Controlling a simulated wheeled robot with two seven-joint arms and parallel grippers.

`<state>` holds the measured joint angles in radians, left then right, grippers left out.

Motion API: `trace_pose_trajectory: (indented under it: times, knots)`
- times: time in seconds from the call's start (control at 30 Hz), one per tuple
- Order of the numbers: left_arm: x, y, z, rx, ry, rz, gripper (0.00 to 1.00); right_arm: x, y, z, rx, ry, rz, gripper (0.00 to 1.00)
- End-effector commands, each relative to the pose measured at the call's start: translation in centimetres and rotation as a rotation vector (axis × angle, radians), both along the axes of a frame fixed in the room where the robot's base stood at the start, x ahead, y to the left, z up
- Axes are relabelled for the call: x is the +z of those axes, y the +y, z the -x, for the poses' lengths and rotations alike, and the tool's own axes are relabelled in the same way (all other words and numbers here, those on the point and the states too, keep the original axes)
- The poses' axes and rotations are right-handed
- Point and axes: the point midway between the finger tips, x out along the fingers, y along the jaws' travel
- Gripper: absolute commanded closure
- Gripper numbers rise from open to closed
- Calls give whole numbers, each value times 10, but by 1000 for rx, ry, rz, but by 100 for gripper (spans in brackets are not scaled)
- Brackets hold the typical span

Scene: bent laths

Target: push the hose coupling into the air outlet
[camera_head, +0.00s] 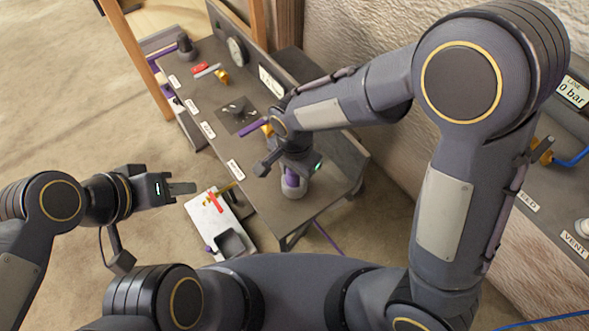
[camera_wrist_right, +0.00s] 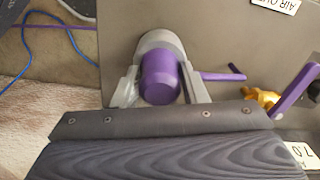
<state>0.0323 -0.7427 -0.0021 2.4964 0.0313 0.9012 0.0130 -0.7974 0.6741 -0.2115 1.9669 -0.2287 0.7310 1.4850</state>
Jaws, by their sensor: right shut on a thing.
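A purple cylindrical piece, which looks like the hose coupling (camera_wrist_right: 160,78), is between the two fingers of my right gripper (camera_head: 290,178) in the wrist view. The gripper is shut on it. A rounded grey body, which looks like the air outlet (camera_head: 293,192), is right at the purple piece near the bench's front corner. It also shows behind the purple piece in the wrist view (camera_wrist_right: 160,40). I cannot tell how far the two are joined. My left gripper (camera_head: 182,188) is away to the left above the floor side; its jaw opening is unclear.
The dark bench (camera_head: 205,105) carries several labels, a gauge (camera_head: 236,51) and small red and yellow parts. A purple lever (camera_wrist_right: 297,90) with a yellow fitting (camera_wrist_right: 261,98) is close to my right gripper. A second panel is at right.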

Motion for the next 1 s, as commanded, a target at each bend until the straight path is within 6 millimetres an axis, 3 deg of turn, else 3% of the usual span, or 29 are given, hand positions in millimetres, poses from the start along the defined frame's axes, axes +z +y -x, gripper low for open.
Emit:
trace_pose_trajectory:
  times: [0.17, 0.2, 0.37, 0.57, 0.73, 1.0]
  knots:
    - [0, 0, 0, 0, 0, 0, 64, -1, 0, 0, 0, 0, 0, 87]
    - [0, 0, 0, 0, 0, 0, 64, -1, 0, 0, 0, 0, 0, 58]
    - [0, 0, 0, 0, 0, 0, 64, -1, 0, 0, 0, 0, 0, 38]
    - [0, 0, 0, 0, 0, 0, 64, 0, 0, 0, 0, 0, 0, 36]
    - [0, 0, 0, 0, 0, 0, 64, 0, 0, 0, 0, 0, 0, 15]
    - [0, 0, 0, 0, 0, 0, 64, 0, 0, 0, 0, 0, 0, 14]
